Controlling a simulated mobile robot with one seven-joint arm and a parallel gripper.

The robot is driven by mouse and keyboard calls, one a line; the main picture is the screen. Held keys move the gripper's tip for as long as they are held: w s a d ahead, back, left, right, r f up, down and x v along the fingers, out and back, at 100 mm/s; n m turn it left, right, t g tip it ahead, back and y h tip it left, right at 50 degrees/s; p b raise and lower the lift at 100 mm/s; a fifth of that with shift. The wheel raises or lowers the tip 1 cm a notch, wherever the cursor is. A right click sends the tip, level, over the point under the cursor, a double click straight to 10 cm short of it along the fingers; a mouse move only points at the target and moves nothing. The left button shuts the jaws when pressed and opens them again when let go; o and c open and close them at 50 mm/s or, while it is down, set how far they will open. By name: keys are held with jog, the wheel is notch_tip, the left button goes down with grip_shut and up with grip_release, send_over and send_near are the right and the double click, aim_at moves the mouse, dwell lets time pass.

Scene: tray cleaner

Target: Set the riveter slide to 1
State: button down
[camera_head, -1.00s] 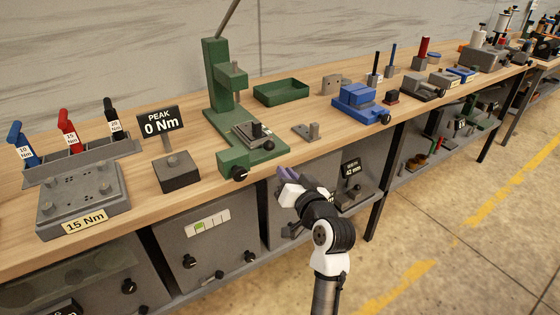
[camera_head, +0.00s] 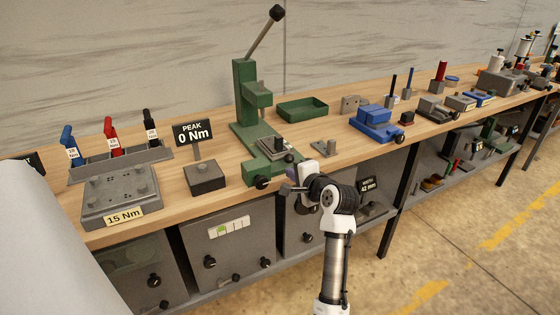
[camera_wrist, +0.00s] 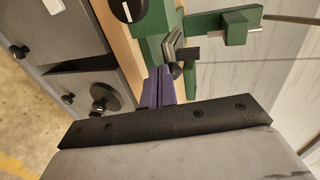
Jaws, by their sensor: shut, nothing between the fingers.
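The green press (camera_head: 245,113), which I take for the riveter, stands on the wooden bench with its lever up and to the right. A grey slide block (camera_head: 274,144) with a dark handle sits on its base, and a black knob (camera_head: 262,183) is on the base front. I cannot read any slide number. My gripper (camera_head: 289,188) is in front of the bench edge, just right of the black knob. In the wrist view its purple fingers (camera_wrist: 160,86) are together and empty, pointing at the grey block (camera_wrist: 173,43). Whether they touch it is unclear. The black knob (camera_wrist: 130,9) shows there too.
A grey block with a "PEAK 0 Nm" sign (camera_head: 193,133) stands left of the press. Grey cabinets with knobs (camera_head: 228,245) are below.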

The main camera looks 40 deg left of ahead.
aim_at(273, 160)
jog(key=x, duration=0.3)
jog(key=p+x, duration=0.1)
jog(key=x, duration=0.2)
jog(key=r+p+x, duration=0.1)
jog(key=x, duration=0.2)
jog(key=shift+w+a, duration=0.1)
